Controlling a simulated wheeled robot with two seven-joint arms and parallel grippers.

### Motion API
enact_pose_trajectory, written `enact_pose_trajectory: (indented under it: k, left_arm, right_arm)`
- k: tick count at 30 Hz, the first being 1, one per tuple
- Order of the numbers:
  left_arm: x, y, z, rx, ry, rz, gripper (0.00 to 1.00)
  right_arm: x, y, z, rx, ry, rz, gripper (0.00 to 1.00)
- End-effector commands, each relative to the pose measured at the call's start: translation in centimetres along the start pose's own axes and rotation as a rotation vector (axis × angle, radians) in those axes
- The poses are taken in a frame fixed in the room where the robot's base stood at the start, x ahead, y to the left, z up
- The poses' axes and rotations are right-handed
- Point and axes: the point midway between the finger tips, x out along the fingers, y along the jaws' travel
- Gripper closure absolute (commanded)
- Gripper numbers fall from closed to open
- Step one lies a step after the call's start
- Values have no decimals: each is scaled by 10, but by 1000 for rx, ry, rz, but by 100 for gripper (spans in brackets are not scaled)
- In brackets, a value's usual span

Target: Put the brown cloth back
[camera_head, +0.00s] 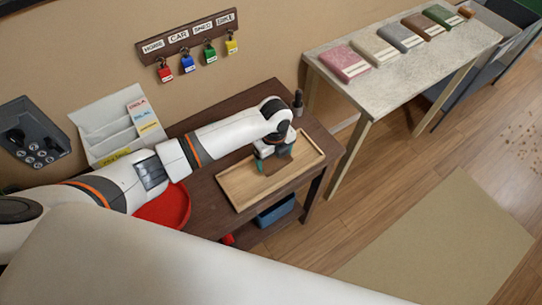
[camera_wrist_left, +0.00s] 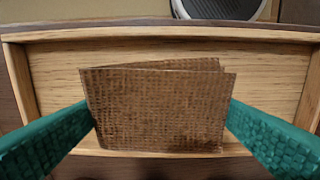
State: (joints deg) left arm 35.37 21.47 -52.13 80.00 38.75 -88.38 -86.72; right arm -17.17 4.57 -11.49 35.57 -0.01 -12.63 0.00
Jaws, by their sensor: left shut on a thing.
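The brown cloth (camera_head: 277,164) is folded and has a woven texture; it stands out large in the left wrist view (camera_wrist_left: 158,112). My left gripper (camera_head: 268,160) reaches down over the wooden tray (camera_head: 236,196) on the dark table. In the wrist view its teal fingers press the cloth from the left and right sides. The cloth is over the tray; I cannot tell if its underside touches the tray floor. My right gripper is not in view.
A pale table (camera_head: 395,73) at the back right bears a row of folded cloths, including pink (camera_head: 344,62), grey (camera_head: 400,38), another brown (camera_head: 423,27) and green (camera_head: 443,16). A red round dish (camera_head: 172,208) is left of the tray. Hanging padlocks (camera_head: 187,63) are on the wall.

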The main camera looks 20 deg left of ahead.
Motion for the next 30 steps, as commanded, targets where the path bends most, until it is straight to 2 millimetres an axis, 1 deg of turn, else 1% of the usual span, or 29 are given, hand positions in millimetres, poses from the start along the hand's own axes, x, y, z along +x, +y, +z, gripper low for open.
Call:
enact_pose_trajectory:
  k: [1, 3, 6, 11, 18, 19, 21, 27, 30]
  left_arm:
    - [8, 0, 1, 0, -2, -3, 36]
    - [18, 0, 1, -2, -1, -2, 36]
    - [26, -1, 0, -1, 0, -2, 36]
    - [28, -1, 0, 0, 1, 0, 36]
    - [32, -1, 0, -1, 0, -1, 36]
    - [32, -1, 0, -1, 1, -1, 11]
    - [31, -1, 0, -1, 0, -1, 0]
    - [31, -1, 0, -1, 0, -1, 0]
    - [26, 0, 0, -1, 1, 0, 0]
  right_arm:
    - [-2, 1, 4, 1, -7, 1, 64]
    - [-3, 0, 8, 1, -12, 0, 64]
    - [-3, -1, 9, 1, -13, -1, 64]
    - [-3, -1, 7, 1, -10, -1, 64]
    - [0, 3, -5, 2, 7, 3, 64]
    - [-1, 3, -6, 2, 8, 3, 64]
    - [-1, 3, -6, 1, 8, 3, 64]
    - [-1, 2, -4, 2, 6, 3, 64]
    - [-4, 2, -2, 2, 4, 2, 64]
